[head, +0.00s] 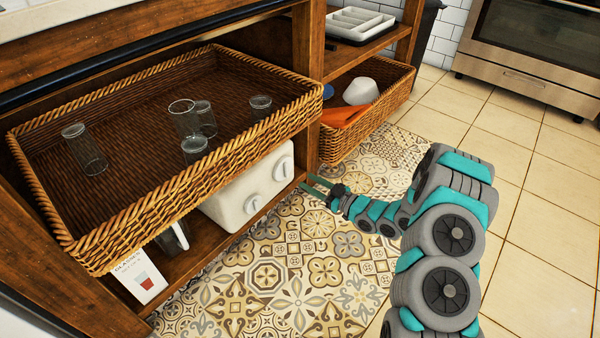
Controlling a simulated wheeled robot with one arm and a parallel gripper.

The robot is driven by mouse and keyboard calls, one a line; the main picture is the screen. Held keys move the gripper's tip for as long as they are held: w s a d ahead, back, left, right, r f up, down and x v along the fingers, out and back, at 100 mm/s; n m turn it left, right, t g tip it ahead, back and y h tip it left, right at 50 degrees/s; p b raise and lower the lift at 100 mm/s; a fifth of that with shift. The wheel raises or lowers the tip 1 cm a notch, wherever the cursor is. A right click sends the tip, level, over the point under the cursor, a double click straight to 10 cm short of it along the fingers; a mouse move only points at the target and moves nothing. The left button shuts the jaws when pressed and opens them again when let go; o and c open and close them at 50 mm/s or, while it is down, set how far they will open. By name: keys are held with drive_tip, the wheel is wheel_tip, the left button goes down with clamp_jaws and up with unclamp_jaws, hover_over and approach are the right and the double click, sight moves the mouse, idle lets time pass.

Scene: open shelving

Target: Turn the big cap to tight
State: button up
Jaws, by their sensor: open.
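A white box-like container (228,201) sits on the lower wooden shelf, under the front of the wicker basket. Its front face carries a round white cap with a raised grip (283,168) near the upper right end and another round white cap (252,204) lower and to the left. The right one looks slightly larger, but I cannot tell for sure which is the big cap or how tight either is. My gripper (315,186) is open and empty, just right of the container's right end, with its fingers pointing left. It appears apart from both caps.
The wicker basket (150,211) with several glasses overhangs the container. A glasses sign (138,278) and a dark-handled object (175,237) stand left on the lower shelf. A wooden post (313,150) rises beside my gripper. The patterned floor in front is clear.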

sight(285, 169)
drive_tip(key=b+x, duration=0.1)
drive_tip(key=x, duration=0.6)
drive_tip(key=shift+a, duration=0.35)
drive_tip(key=shift+w, duration=0.1)
drive_tip(key=shift+c, duration=0.4)
clamp_jaws()
